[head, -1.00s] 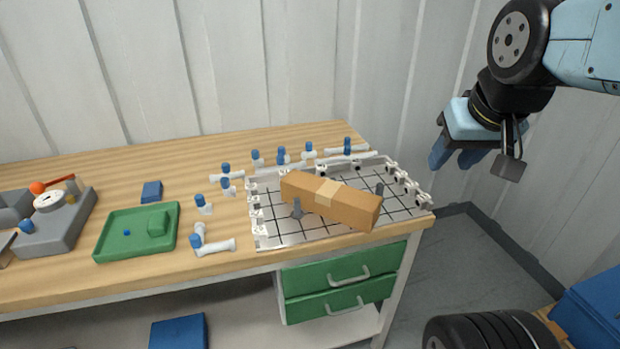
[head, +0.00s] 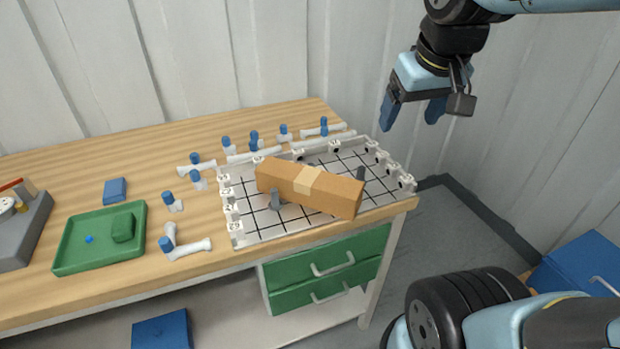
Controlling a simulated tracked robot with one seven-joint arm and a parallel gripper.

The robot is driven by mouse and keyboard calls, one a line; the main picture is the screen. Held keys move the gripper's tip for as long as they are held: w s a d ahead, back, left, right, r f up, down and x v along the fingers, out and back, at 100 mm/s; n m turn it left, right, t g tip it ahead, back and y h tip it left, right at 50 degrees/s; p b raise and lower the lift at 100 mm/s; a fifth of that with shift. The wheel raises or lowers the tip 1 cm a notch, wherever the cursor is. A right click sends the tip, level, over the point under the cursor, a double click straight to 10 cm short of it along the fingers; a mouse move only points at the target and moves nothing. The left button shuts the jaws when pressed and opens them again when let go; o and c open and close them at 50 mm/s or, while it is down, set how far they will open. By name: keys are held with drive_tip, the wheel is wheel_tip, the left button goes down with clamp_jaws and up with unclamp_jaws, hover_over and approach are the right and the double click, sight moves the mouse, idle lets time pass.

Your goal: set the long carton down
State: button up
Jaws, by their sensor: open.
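The long carton (head: 338,193) is a brown box with a pale tape band around its middle. It lies slantwise over the gridded white plate (head: 260,224) on the workbench, with a grey upright peg showing beside it on each side. Whether it rests on the plate or on supports under it, I cannot tell. My gripper (head: 411,118) is open and empty, with its blue fingers pointing down. It hangs in the air to the upper right of the carton, apart from it.
White fittings with blue caps (head: 173,203) stand around the plate's left and back sides. A green tray (head: 68,262) and a blue block (head: 115,190) lie further left. A green drawer unit (head: 320,262) is under the bench. A blue box (head: 585,275) stands at the lower right.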

drive_tip(key=shift+o, duration=0.9)
drive_tip(key=w+a+f+n+g, duration=0.1)
drive_tip(key=w+a+n+g, duration=0.1)
drive_tip(key=w, duration=0.3)
drive_tip(key=shift+w+a+n, duration=0.15)
drive_tip(key=shift+a+n, duration=0.15)
drive_tip(key=shift+a, duration=0.3)
drive_tip(key=n+g+h, duration=0.4)
drive_tip(key=n+g, duration=0.1)
drive_tip(key=n, duration=0.3)
approach(308, 174)
drive_tip(key=x, duration=1.1)
drive_tip(key=shift+s+d+f, duration=0.25)
drive_tip(key=shift+s+f, duration=0.25)
drive_tip(key=shift+f, duration=0.1)
drive_tip(key=shift+w+f, duration=0.15)
drive_tip(key=shift+w, duration=0.1)
drive_tip(key=shift+c, duration=0.2)
drive_tip(key=shift+a+r, duration=0.1)
drive_tip(key=shift+r, duration=0.15)
drive_tip(key=c, duration=1.1)
